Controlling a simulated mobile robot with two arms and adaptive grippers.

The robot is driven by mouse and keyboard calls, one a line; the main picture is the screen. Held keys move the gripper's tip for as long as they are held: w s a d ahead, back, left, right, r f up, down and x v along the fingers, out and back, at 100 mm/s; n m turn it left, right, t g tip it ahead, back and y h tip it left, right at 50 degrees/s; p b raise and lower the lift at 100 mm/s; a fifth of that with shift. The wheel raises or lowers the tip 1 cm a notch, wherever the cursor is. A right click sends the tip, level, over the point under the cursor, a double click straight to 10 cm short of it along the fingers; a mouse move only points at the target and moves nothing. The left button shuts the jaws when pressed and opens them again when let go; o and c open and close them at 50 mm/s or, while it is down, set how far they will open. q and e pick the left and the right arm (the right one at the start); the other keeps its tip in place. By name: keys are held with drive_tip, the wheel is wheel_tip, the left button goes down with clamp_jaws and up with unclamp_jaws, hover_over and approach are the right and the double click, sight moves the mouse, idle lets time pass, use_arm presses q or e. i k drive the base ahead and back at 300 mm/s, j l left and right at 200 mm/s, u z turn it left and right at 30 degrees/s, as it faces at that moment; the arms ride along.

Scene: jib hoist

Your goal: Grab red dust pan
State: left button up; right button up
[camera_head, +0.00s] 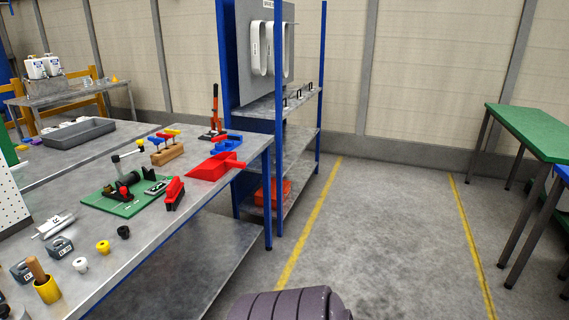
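The red dust pan (213,167) lies on the grey metal workbench (215,210), near its far right corner. Its handle points right, toward the bench edge. A brush with a red back and dark bristles (174,193) lies nearer to me on the same bench, apart from the pan. Neither of my grippers shows in the head view, and nothing touches the dust pan.
A green mat (118,207) with tools lies left of the brush. A blue tray (221,143) and a red-handled tool (215,112) are behind the pan. A blue-posted shelf (280,105) stands beyond. Open floor (375,220) is at right, before a green-topped table (532,128).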

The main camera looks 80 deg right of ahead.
sight(212, 168)
drive_tip(key=z, duration=2.15)
